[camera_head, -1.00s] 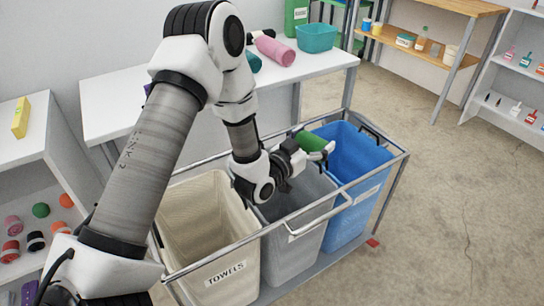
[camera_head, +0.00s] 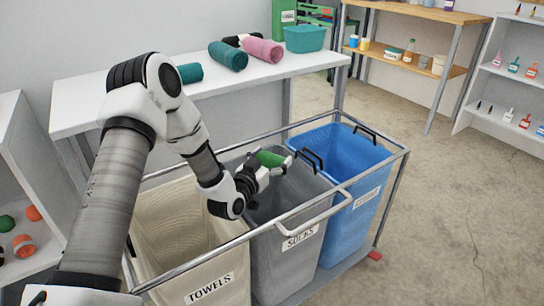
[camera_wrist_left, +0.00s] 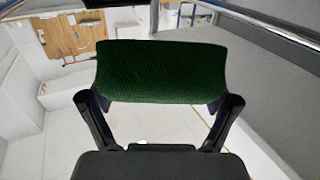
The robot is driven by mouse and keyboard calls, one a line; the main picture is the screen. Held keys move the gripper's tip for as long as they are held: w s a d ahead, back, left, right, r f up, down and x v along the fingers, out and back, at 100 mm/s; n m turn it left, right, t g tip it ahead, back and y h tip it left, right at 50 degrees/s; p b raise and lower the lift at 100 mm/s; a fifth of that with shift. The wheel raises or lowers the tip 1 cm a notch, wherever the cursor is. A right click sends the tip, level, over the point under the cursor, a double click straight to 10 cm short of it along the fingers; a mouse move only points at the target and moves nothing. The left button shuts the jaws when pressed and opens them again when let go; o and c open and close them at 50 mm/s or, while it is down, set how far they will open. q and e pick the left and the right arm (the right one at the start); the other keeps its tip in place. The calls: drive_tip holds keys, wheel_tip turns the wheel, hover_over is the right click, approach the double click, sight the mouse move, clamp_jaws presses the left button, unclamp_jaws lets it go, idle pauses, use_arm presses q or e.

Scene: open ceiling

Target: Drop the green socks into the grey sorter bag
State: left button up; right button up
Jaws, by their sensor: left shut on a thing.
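The green socks (camera_head: 271,158) are a dark green ribbed roll. My left gripper (camera_head: 266,167) is shut on them and holds them over the opening of the grey sorter bag (camera_head: 290,262), which is labelled SOCKS and is the middle one of three. In the left wrist view the green socks (camera_wrist_left: 162,72) lie across between both fingers (camera_wrist_left: 160,105), with grey bag wall around to the right. My right gripper is not in view.
A cream bag (camera_head: 205,285) labelled TOWELS stands left and a blue bag (camera_head: 345,225) right, in a metal-railed cart (camera_head: 200,258). A white table (camera_head: 110,100) behind holds teal rolls (camera_head: 228,56), a pink roll (camera_head: 263,50) and a teal bin (camera_head: 305,39).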

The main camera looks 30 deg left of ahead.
use_arm(q)
drive_tip(key=shift+f, duration=0.1)
drive_tip(key=o, duration=0.8)
drive_tip(key=shift+o, duration=0.2)
wheel_tip(320, 180, up, 10)
